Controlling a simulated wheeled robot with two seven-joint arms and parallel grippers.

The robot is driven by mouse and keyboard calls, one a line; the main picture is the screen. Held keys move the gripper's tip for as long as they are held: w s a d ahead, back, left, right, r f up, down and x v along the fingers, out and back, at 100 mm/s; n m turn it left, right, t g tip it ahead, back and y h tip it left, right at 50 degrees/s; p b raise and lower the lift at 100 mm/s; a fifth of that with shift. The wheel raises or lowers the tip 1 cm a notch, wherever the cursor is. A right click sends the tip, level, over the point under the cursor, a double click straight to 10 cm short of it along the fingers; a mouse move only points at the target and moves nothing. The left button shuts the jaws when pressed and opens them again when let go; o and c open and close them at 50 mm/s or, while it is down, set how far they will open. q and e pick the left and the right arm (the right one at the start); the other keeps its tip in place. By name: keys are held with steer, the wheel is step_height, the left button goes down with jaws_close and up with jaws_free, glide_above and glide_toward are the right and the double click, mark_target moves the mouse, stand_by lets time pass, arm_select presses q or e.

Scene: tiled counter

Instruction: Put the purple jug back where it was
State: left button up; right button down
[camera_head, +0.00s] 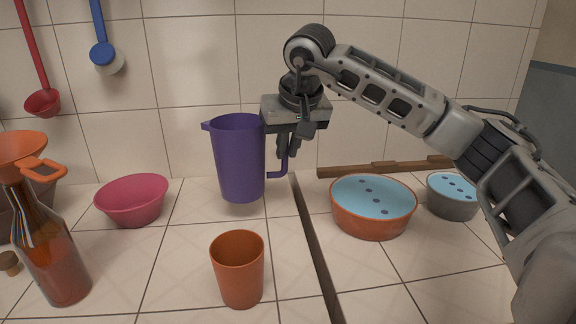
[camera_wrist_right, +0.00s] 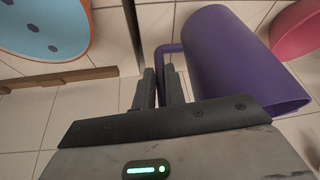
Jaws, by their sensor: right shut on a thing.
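The purple jug (camera_head: 238,160) is upright in the middle of the head view, with its spout to the left and its handle to the right. It seems to hang a little above the counter, though the gap is hard to judge. My right gripper (camera_head: 287,150) points down and is shut on the jug's handle. In the right wrist view the jug (camera_wrist_right: 225,65) lies right of the fingers (camera_wrist_right: 162,85), which hide part of the handle. My left gripper is not in view.
An orange cup (camera_head: 238,270) stands in front of the jug and a pink bowl (camera_head: 132,203) to its left. A bottle with a funnel (camera_head: 45,240) is at far left.

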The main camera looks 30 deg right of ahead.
steer(key=shift+w+d+f, duration=0.4)
steer(key=shift+w+f, duration=0.15)
steer(key=shift+f, duration=0.2)
steer(key=shift+w+d+f, duration=0.1)
steer(key=shift+f, duration=1.6)
steer(key=shift+f, duration=0.15)
steer(key=c, duration=1.5)
jaws_free()
steer(key=shift+o, duration=0.2)
